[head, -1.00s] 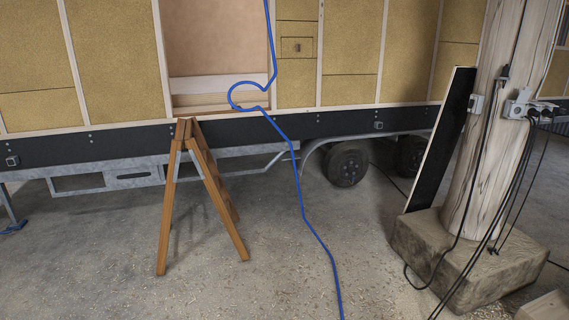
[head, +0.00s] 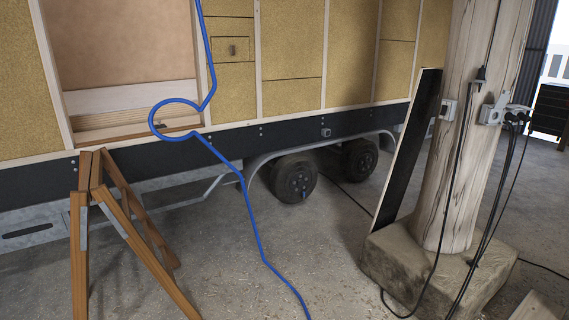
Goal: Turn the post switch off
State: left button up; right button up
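The wooden post (head: 462,130) stands at the right on a rough stone block (head: 420,275). A small light grey box (head: 448,109) that looks like a switch is fixed to the left side of the post. Its on or off position is too small to tell. A larger grey socket box (head: 490,114) with several black plugs and cables is on the post's right side. Neither of my grippers is in view.
A wooden sawhorse (head: 125,220) stands at the lower left. A blue hose (head: 248,215) hangs down and runs over the floor. A dark board (head: 408,150) leans beside the post. The trailer (head: 225,150) stands behind.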

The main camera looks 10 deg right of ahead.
aim_at(443, 111)
jog(key=i+l+z, duration=0.1)
jog(key=i+z, duration=0.15)
jog(key=z, duration=0.15)
jog(key=i+z, duration=0.5)
jog(key=z, duration=0.25)
jog(key=i+l+z, duration=0.1)
jog(key=i+l, duration=0.15)
jog(key=i+l+z, duration=0.1)
jog(key=i, duration=0.3)
jog(key=i+l, duration=0.15)
jog(key=i, duration=0.3)
jog(key=i+l, duration=0.2)
jog(key=i, duration=0.2)
jog(key=i+l+u, duration=0.1)
jog(key=i, duration=0.35)
jog(key=i+l, duration=0.25)
jog(key=i, duration=0.2)
jog(key=i+l, duration=0.2)
jog(key=i, duration=0.2)
